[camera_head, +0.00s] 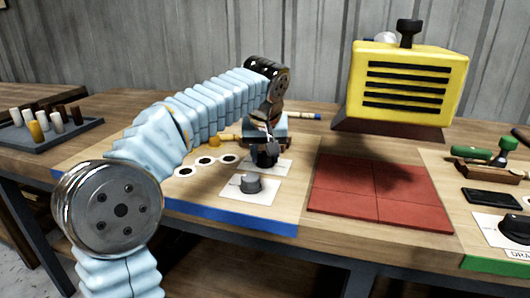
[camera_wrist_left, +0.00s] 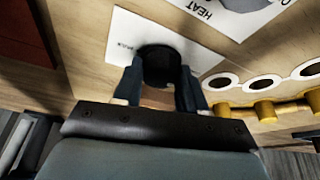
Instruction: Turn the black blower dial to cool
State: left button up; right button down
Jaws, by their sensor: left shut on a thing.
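A black dial (camera_head: 265,160) stands on a white plate (camera_head: 284,165) at the middle of the bench. My left gripper (camera_head: 269,149) reaches down to it from behind and above. In the left wrist view, the gripper's fingers (camera_wrist_left: 159,88) stand on both sides of the black dial (camera_wrist_left: 160,64) and are shut on it. The dial's pointer is hidden, and the small print on its plate (camera_wrist_left: 122,28) is hard to read. A grey dial (camera_head: 250,184) sits on a nearer white plate, which reads HEAT (camera_wrist_left: 206,12) in the wrist view. My right gripper is not in view.
White rings (camera_head: 205,161) and yellow pegs (camera_wrist_left: 264,110) lie beside the dials. Another black dial (camera_head: 515,230) is at the far right. A peg tray (camera_head: 48,132) stands at the left.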

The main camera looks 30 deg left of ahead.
pick_arm(q)
jog(key=o, duration=1.1)
jog(key=shift+c, duration=0.2)
jog(key=v, duration=1.3)
jog(key=shift+r, duration=0.35)
jog(key=shift+s+d, duration=0.1)
